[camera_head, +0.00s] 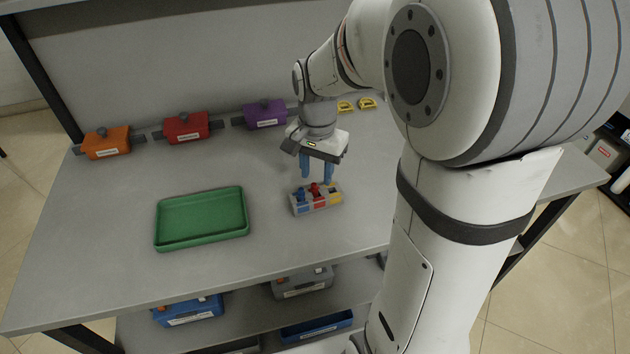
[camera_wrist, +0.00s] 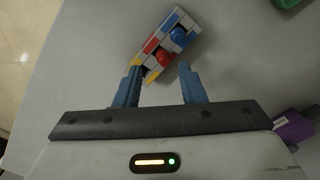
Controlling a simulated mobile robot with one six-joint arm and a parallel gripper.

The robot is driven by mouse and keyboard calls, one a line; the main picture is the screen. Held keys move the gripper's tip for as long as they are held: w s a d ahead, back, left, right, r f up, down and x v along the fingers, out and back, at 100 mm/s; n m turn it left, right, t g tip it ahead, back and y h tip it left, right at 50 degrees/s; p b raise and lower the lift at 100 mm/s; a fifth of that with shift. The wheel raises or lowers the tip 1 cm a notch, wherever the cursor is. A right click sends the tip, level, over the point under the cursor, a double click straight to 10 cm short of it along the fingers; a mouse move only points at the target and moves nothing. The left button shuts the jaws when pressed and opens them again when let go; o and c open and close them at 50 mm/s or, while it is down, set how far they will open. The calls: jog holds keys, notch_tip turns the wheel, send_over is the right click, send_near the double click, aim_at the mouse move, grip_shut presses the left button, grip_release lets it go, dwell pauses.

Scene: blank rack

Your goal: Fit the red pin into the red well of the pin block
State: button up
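The pin block (camera_head: 328,203) is a small grey block with blue, red and yellow markings, on the table below my gripper. It also shows in the wrist view (camera_wrist: 152,36), tilted across the picture. The red pin (camera_head: 315,189) stands upright in the block's middle position, beside the red marking; it also shows in the wrist view (camera_wrist: 163,58). Its seating depth is hard to tell. A blue pin (camera_wrist: 180,36) stands at the blue end. My gripper (camera_wrist: 158,75) has its two blue fingers apart with nothing between them. In the head view my gripper (camera_head: 317,179) hangs just above and behind the block.
A green tray (camera_head: 202,240) lies left of the block. Two small yellow items (camera_head: 356,105) lie at the back right. The table front is clear.

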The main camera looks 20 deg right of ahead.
notch_tip(320, 180, up, 7)
jog(key=s+f+n+t, duration=0.2)
jog(key=s+n, duration=0.6)
jog(key=s, duration=0.6)
jog(key=shift+f+t, duration=0.3)
jog(key=shift+f, duration=0.25)
